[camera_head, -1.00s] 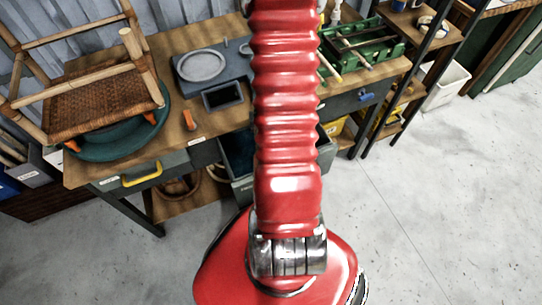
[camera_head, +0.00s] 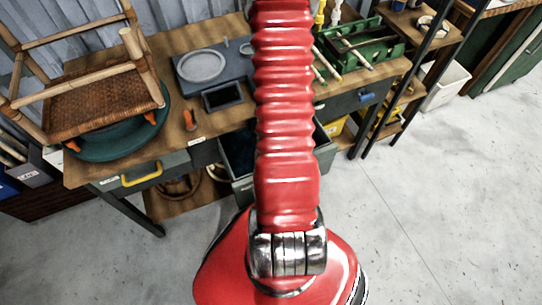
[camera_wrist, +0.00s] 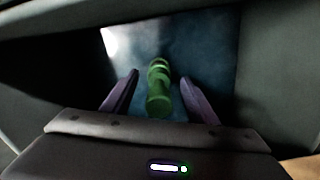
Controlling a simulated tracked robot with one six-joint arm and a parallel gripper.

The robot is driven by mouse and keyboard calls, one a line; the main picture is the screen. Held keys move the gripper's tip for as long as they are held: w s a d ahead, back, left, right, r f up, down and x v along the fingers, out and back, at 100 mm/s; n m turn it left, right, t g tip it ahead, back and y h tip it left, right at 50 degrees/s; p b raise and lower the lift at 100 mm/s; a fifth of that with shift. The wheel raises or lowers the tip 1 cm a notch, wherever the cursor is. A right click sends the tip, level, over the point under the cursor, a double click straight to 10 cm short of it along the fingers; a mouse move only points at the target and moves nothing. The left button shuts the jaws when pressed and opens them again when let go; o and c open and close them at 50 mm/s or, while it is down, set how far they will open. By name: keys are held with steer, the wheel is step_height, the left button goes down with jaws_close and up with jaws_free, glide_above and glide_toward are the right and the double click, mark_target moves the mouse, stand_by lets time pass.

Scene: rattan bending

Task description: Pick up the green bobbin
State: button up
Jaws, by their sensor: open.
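The green bobbin (camera_wrist: 158,100) shows in the wrist view, lying lengthwise away from the camera on a dark bluish surface (camera_wrist: 210,50). My gripper (camera_wrist: 159,76) is open, with one purple-grey finger on each side of the bobbin. A gap shows between the bobbin and each finger; I cannot tell how far the fingertips are above the surface. Dark walls rise on both sides. In the head view my red arm hides the middle of the bench, and neither the gripper nor the bobbin shows.
The wooden workbench (camera_head: 172,125) carries a rattan chair (camera_head: 100,95) on a green turntable (camera_head: 125,145), a grey fixture (camera_head: 200,68) and a green rack (camera_head: 365,45). A dark grey bin (camera_head: 240,155) is partly hidden behind my arm. Floor (camera_head: 430,190) at right is clear.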

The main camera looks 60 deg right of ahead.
steer(key=shift+f, duration=0.55)
steer(key=shift+c, duration=0.2)
steer(key=c, duration=1.1)
steer(key=shift+c, duration=0.2)
steer(key=shift+r, duration=5)
steer(key=shift+r, duration=0.15)
